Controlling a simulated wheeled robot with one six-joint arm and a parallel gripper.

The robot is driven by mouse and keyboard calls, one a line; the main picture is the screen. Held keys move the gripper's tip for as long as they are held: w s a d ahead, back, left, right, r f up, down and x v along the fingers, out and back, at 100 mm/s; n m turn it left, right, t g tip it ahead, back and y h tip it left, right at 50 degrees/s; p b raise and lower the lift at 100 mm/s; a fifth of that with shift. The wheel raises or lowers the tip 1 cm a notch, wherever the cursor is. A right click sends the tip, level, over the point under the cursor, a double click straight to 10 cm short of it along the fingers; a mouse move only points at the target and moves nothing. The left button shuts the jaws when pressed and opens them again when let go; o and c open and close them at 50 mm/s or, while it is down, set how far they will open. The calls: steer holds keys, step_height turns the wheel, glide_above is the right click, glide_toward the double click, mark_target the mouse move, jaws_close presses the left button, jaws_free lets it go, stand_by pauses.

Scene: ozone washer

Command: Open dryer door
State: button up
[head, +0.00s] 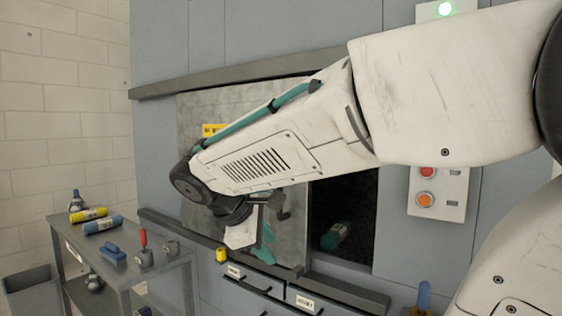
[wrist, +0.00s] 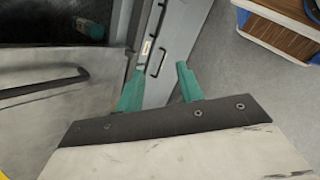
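The dryer door is a scuffed grey metal panel (head: 190,112) set between an upper and a lower rail, partly hidden behind my arm. To its right, a dark opening (head: 357,215) shows with a teal cylinder (head: 337,235) inside. A dark bar handle (head: 283,206) shows near the door's right side. In the wrist view, the handle (wrist: 45,86) lies left of my fingers on the grey panel (wrist: 50,125). My gripper (wrist: 160,85) has its teal fingers apart with nothing held between them. In the head view, my gripper (head: 263,246) is low in front of the door, apart from the handle.
A grey cart (head: 130,275) at left holds yellow and blue cylinders and small tools. A control panel (head: 438,190) with red and orange buttons is right of the opening. Drawers (head: 262,285) with handles sit below. Open floor (wrist: 225,50) shows in the wrist view.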

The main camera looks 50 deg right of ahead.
steer(key=w+d+r+n+g+h, duration=0.1)
steer(key=w+d+r+n+h, duration=0.9)
steer(key=w+d+r, duration=0.5)
steer(key=w+d+f, duration=0.1)
steer(key=d+f, duration=0.1)
steer(key=d, duration=0.6)
steer(key=shift+d, duration=0.3)
steer(key=shift+w, duration=0.1)
jaws_close()
